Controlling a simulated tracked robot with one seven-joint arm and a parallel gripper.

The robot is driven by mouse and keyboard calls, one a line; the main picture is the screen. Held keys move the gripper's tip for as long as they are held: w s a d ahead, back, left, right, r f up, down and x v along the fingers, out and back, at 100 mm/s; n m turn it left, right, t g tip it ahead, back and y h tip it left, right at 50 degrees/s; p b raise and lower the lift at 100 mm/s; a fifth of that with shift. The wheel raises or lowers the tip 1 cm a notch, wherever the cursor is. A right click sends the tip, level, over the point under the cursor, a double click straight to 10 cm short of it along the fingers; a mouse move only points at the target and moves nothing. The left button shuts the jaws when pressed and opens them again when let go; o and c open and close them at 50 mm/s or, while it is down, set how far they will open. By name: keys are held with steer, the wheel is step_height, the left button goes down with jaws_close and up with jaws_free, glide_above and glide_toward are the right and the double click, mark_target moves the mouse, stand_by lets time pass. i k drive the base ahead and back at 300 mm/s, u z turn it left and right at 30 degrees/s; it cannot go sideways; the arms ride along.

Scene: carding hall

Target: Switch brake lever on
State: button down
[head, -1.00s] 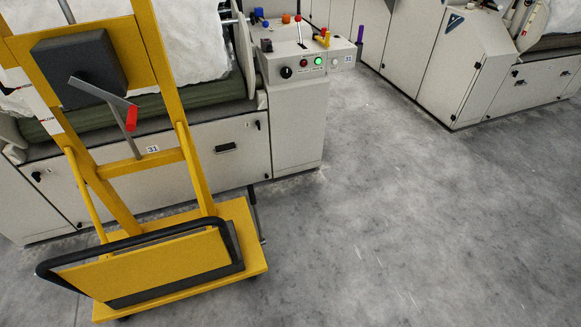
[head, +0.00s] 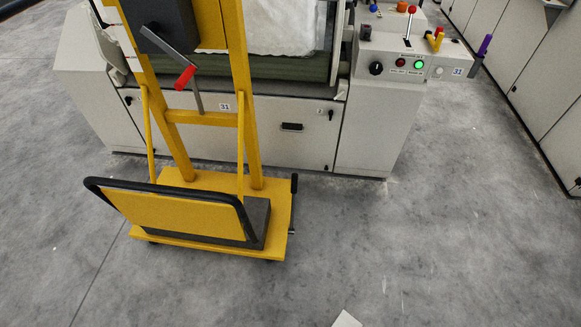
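No lever is visibly labelled as the brake, so I cannot tell which one it is. A control panel (head: 386,66) on the carding machine carries a lever with a red ball knob (head: 411,10), standing nearly upright. Beside it are short yellow and orange handles (head: 436,40), and a purple handle (head: 484,46) sticks up at the panel's right side. A yellow trolley (head: 172,240) stands before the machine, with a red-gripped crank (head: 184,77) on its mast and a dark upright lever (head: 294,186) at its base's right side. My gripper is not in view.
The panel has a black knob (head: 376,68), a red button (head: 400,62) and a lit green button (head: 419,65). More machine cabinets (head: 530,85) line the right. Grey floor (head: 460,230) lies open at centre right. A white corner (head: 347,320) of something unclear shows at the bottom edge.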

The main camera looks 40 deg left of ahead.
mark_target(294, 176)
steer(key=u, duration=0.5)
steer(key=i, duration=0.95)
steer(key=u, duration=0.65)
steer(key=k, duration=0.9)
steer(key=u, duration=0.15)
steer(key=i, duration=0.95)
